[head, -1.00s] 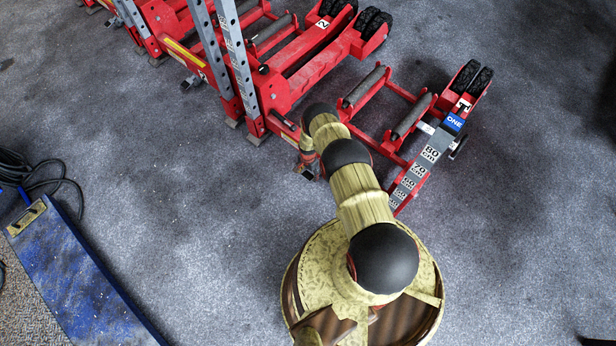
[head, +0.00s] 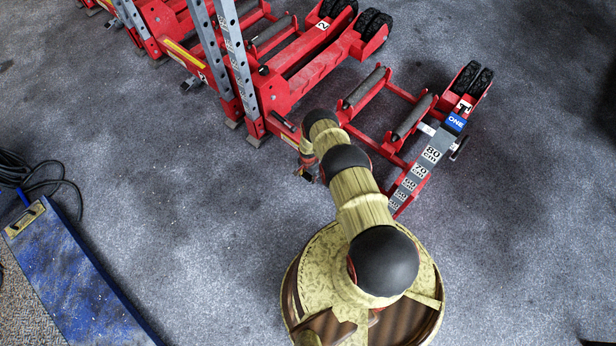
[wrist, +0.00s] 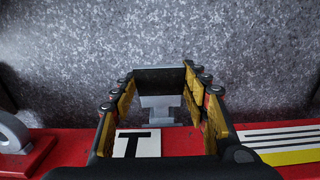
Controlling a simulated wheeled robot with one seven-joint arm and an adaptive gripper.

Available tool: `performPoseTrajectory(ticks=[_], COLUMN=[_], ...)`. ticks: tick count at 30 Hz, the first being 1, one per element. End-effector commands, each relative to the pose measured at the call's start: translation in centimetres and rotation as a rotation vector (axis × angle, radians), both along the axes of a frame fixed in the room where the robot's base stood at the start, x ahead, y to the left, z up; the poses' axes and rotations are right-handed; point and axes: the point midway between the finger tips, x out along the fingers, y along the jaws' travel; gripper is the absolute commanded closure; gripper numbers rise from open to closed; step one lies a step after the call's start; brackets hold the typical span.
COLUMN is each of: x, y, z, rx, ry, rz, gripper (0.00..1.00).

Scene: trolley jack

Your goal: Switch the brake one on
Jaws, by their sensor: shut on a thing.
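The trolley jack with the blue ONE label (head: 455,122) stands at the right in the head view, red with two grey rollers and a grey post marked in centimetres. In the wrist view, a dark pedal-like pad (wrist: 160,80) on a grey stem (wrist: 158,110) stands out from a red beam (wrist: 185,140) with a white T label. I take it to be the brake pedal. My gripper (wrist: 160,72) is shut with its fingers at both sides of the pad. In the head view my gripper (head: 307,172) is small and partly hidden by my arm, at the jack's left end.
More red jacks, one labelled 2 (head: 322,24), with upright grey posts stand at the upper left, close to my arm. A blue ramp (head: 75,270) and black cable (head: 45,180) lie at the left. Grey floor is free at the lower right.

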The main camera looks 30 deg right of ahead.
Motion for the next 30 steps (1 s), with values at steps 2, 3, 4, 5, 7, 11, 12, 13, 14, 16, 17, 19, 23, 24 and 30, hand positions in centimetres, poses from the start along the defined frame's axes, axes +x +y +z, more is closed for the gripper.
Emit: performPoseTrajectory(ticks=[2, 3, 4, 5, 7, 11, 12, 13, 14, 16, 17, 19, 23, 24, 30], x=[-0.02, -0.02, -0.02, -0.02, -0.03, -0.03, -0.03, -0.03, -0.03, -0.04, -0.04, -0.04, -0.1, -0.16, -0.91], y=[-0.01, -0.01, -0.01, -0.01, 0.0, 0.0, 0.0, 0.0, 0.0, 0.0, 0.0, 0.0, 0.01, 0.01, 0.15], z=[0.0, 0.0, 0.0, 0.0, -0.01, -0.01, -0.01, -0.01, -0.01, -0.01, -0.01, -0.01, 0.0, 0.01, 0.11], rx=[0.0, 0.0, 0.0, 0.0, 0.0, 0.0, 0.0, 0.0, 0.0, 0.0, 0.0, 0.0, 0.0, -0.001, -0.019], ry=[0.0, 0.0, 0.0, 0.0, 0.0, 0.0, 0.0, 0.0, 0.0, 0.001, 0.001, 0.001, 0.001, 0.001, -0.005], rz=[0.0, 0.0, 0.0, 0.0, 0.0, -0.001, -0.001, -0.001, -0.001, -0.001, -0.001, -0.001, -0.001, -0.001, 0.001], gripper=[0.68, 0.7, 0.72, 0.74, 0.78, 0.85, 0.88, 0.89, 0.91, 0.95, 0.97, 1.0, 1.0, 1.0, 1.0])
